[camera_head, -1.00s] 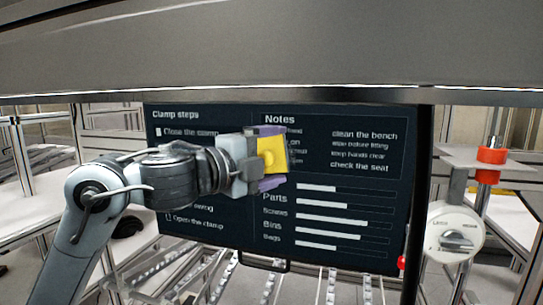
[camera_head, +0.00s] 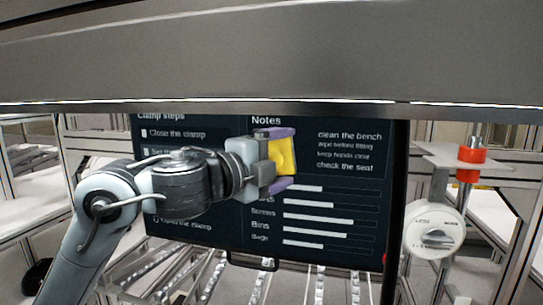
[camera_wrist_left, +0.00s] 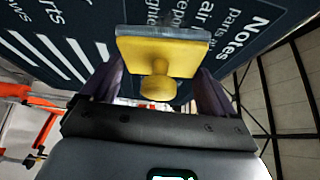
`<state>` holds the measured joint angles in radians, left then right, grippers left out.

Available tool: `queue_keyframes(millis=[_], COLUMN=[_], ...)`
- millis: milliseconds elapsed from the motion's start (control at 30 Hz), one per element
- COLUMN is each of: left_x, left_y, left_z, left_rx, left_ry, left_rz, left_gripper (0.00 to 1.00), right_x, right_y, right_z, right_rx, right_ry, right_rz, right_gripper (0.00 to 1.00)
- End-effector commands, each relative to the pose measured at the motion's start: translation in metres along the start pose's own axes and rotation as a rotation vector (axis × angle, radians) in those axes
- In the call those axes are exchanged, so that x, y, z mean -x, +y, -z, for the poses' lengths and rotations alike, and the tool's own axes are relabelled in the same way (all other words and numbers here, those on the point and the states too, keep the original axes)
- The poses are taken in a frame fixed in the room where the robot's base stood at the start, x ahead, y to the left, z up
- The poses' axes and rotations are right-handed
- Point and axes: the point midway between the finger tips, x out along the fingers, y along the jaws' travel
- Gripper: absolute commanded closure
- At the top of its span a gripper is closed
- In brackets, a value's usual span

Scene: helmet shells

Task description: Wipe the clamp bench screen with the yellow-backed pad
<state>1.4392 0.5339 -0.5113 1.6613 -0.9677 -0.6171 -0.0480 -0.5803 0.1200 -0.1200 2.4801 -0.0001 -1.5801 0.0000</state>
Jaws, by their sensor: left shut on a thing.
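The clamp bench screen (camera_head: 330,190) is a dark upright panel with white text and bars, in the middle of the head view; it also fills the upper part of the left wrist view (camera_wrist_left: 50,40). My left gripper (camera_head: 278,160) is in front of it, shut on the yellow-backed pad (camera_head: 283,157). In the left wrist view the pad (camera_wrist_left: 160,55) sits between the purple fingers, its knob toward the gripper and its pale face toward the screen. I cannot tell whether the pad touches the screen. My right gripper is not in view.
A grey beam (camera_head: 270,55) crosses the top of the head view. At the right stand a white dial (camera_head: 435,230) and a post with a red collar (camera_head: 470,163). Metal frames and roller rails (camera_head: 210,280) lie around and below the screen.

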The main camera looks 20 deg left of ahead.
Motion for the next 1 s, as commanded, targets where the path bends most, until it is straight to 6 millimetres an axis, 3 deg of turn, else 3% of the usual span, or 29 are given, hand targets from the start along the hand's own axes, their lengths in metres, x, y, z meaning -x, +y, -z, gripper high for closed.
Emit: queue_keyframes(millis=[267,700,1000], left_x=[0.001,0.016,0.017], left_y=[0.000,0.000,0.001], left_z=[-0.005,-0.035,-0.038], left_rx=[0.001,0.001,0.002], left_ry=[-0.001,-0.003,-0.004], left_rz=[0.000,0.000,-0.002], left_gripper=[0.36,0.36,0.36], right_x=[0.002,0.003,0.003], right_y=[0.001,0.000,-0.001], right_z=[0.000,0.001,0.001], right_rx=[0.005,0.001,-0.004], right_ry=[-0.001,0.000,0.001], right_rz=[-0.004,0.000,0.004], right_gripper=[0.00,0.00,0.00])
